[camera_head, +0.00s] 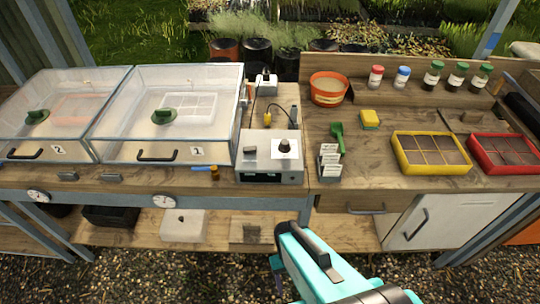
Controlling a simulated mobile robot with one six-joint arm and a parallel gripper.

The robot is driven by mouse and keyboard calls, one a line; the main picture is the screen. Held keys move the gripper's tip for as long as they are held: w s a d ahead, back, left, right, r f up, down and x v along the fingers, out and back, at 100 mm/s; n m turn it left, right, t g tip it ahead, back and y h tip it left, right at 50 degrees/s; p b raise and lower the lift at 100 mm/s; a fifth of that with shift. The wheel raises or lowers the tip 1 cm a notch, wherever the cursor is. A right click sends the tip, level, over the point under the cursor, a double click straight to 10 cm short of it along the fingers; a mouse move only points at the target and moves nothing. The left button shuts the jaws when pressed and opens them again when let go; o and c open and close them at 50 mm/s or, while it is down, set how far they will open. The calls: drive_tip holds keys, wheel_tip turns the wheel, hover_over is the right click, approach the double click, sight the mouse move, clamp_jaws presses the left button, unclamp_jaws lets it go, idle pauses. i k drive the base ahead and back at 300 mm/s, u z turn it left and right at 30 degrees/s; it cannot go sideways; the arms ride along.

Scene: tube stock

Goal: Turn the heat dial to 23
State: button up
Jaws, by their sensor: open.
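The heat dial (284,146) appears to be the dark knob on a pale plate on top of the grey control box (271,170). A smaller dark switch or block (250,151) sits left of the knob. My arm, teal and black, reaches in from the bottom right. My gripper (279,262) is at its upper left end, in front of the bench and below the box, apart from the dial. Its fingertips are hard to make out.
Two clear propagators (165,138) fill the bench's left side. Right of the box are a label holder (329,163), a green scoop (338,138), a yellow tray (433,167) and a red tray (505,168). A yellow-tipped cable (267,117) lies behind the box.

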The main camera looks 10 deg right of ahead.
sight(285, 147)
drive_tip(key=u, duration=0.65)
drive_tip(key=k, duration=0.95)
drive_tip(key=z, duration=0.55)
